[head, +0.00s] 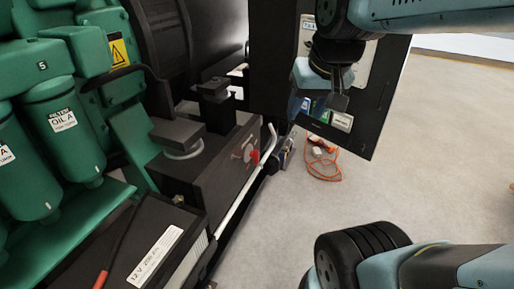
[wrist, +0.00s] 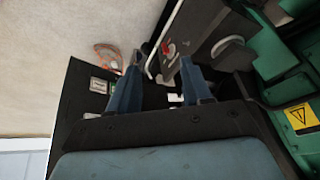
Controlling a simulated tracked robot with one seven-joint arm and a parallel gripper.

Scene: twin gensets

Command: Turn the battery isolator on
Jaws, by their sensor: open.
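The battery isolator, a small red handle (head: 254,157) on a pale round plate, sits on the front face of a dark box beside the green engine. The red handle also shows in the wrist view (wrist: 168,48), above the gap between my fingers; whether it is on or off cannot be told. My gripper (head: 325,103) is up and to the right of it in the head view, in front of a dark panel. In the wrist view my gripper (wrist: 160,82) has its two blue fingers apart with nothing between them. It is clear of the isolator.
A pale bent rail (head: 243,190) runs close beside the isolator box. A 12 V battery (head: 150,250) stands at the lower left. The dark panel (head: 372,130) carries labels. An orange cable (head: 323,170) lies on the floor. The floor at the right is open.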

